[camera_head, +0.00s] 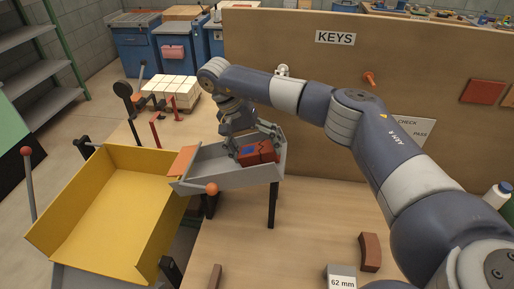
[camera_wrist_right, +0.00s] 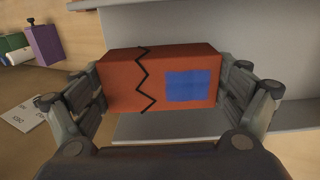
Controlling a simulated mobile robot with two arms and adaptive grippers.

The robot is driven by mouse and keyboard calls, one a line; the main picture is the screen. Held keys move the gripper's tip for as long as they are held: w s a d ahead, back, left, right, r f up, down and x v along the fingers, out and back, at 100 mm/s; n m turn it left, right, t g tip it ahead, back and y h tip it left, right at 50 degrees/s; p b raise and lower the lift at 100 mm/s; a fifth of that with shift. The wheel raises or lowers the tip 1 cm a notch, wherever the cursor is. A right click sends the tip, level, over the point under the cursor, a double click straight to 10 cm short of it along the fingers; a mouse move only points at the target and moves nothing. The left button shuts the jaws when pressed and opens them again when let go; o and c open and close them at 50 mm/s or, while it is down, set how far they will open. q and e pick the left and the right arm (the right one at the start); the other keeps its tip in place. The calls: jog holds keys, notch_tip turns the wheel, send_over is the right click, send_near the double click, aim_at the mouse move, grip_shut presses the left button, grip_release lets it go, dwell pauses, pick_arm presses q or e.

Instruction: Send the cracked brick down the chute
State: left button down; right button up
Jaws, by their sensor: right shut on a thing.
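The cracked brick (camera_wrist_right: 125,82) is red-brown, with a black zigzag crack and a blue patch on its face. In the head view the brick (camera_head: 262,151) is inside the right end of the grey chute (camera_head: 212,179). My right gripper (camera_head: 252,147) reaches down into the chute and is shut on the brick. In the wrist view the fingers of the right gripper (camera_wrist_right: 162,88) press on the brick's two ends. Whether the brick touches the chute floor is unclear. An orange flap (camera_head: 183,161) is at the chute's left end. My left gripper is out of view.
A yellow bin (camera_head: 110,212) stands left of the chute, below its flap end. An orange ball knob (camera_head: 212,189) sticks out at the chute's front. A tan KEYS board (camera_head: 310,75) rises behind. White blocks (camera_head: 176,88) stand at the back left.

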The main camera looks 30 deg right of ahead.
jog(key=shift+r, duration=0.1)
jog(key=o, duration=1.2)
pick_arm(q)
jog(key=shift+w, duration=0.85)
pick_arm(e)
jog(key=v, duration=1.2)
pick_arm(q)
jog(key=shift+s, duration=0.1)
